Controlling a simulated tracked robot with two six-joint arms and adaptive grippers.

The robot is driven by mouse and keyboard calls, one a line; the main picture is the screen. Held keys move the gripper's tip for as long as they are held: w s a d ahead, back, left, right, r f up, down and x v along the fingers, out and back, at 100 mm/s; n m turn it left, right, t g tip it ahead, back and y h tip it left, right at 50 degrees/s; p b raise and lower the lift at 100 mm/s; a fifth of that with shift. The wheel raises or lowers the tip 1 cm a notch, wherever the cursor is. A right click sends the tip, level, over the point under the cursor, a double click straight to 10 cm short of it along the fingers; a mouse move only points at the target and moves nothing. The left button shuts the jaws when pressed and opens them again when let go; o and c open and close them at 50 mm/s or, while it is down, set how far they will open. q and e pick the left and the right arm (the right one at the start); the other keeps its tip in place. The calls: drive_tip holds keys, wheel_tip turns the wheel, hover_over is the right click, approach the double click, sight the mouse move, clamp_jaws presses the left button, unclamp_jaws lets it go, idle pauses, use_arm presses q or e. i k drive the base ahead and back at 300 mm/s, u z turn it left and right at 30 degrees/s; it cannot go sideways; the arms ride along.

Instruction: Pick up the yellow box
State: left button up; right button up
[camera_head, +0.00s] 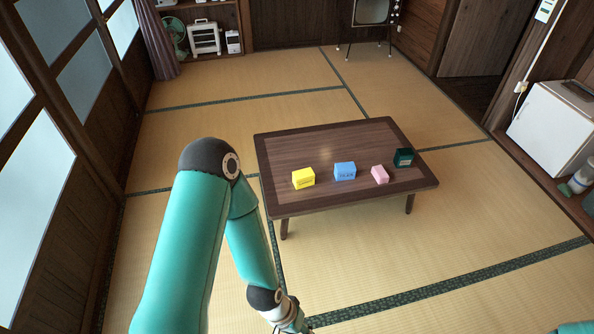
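The yellow box (303,178) sits upright near the front left of the low dark wooden table (300,148). My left arm comes in from the lower left, bends at a dark joint and reaches down to the bottom edge. Only its wrist shows there, in front of the table and below the yellow box; the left gripper's fingers are cut off by the frame. A small teal part shows at the bottom right corner, but no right gripper is in view. Nothing touches the yellow box.
On the table, a blue box (345,170), a pink box (380,174) and a dark green box (404,157) stand right of the yellow one. A white cabinet (556,125) stands at the right wall. Tatami floor (420,250) is clear in front.

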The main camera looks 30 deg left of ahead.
sight(306, 177)
drive_tip(key=u, duration=0.5)
drive_tip(key=i, duration=1.35)
drive_tip(key=u, duration=1)
drive_tip(key=i, duration=0.55)
drive_tip(key=u, duration=0.2)
drive_tip(key=k, duration=0.95)
drive_tip(key=u, duration=0.2)
drive_tip(key=i, duration=0.95)
drive_tip(key=z, duration=0.1)
